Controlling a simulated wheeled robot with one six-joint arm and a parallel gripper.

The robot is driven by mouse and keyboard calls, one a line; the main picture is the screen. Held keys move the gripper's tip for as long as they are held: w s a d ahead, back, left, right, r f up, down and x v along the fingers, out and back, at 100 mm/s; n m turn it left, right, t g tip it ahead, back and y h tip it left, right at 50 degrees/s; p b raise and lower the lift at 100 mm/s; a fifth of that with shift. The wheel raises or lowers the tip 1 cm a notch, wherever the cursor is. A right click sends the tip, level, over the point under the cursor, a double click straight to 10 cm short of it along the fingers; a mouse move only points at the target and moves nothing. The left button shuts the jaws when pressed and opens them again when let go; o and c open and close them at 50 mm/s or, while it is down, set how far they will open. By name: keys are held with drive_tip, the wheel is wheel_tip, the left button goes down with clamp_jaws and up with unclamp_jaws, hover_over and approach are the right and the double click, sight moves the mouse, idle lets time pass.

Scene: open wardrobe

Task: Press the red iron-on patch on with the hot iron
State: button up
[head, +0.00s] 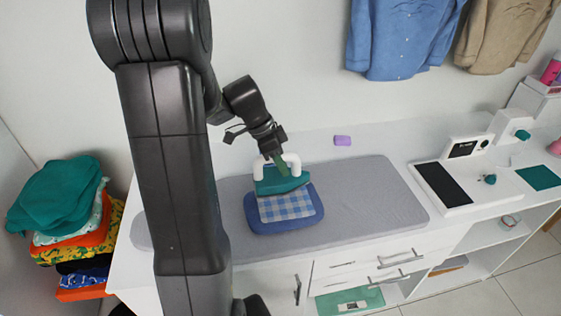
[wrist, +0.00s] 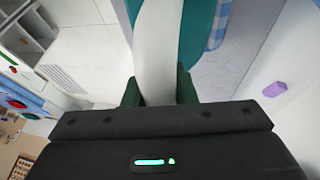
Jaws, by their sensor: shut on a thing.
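My gripper (head: 274,158) is shut on the white handle of the teal iron (head: 281,182). In the wrist view the handle (wrist: 155,45) passes between the two green fingers of my gripper (wrist: 158,92). The iron is over the upper part of a blue pad with a blue-and-white checked middle (head: 287,206). I cannot tell whether its sole touches the pad. No red patch shows in either view; the iron hides the upper part of the checked area.
The pad lies on a grey ironing mat (head: 375,195) on the white counter. A purple block (head: 342,140) lies behind the mat. A white station with a black plate (head: 443,183) stands at right. Folded clothes (head: 65,215) are stacked at left. The mat's right part is clear.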

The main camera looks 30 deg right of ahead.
sight(280, 175)
drive_tip(key=shift+f+b, duration=1.1)
drive_tip(key=shift+f, duration=1.5)
drive_tip(key=shift+a+f+b, duration=0.1)
drive_tip(key=shift+f+b, duration=0.5)
drive_tip(key=shift+b, duration=0.05)
idle(2.4)
drive_tip(key=shift+r, duration=0.15)
idle(0.4)
drive_tip(key=shift+r+p, duration=2.25)
drive_tip(key=shift+r, duration=1.75)
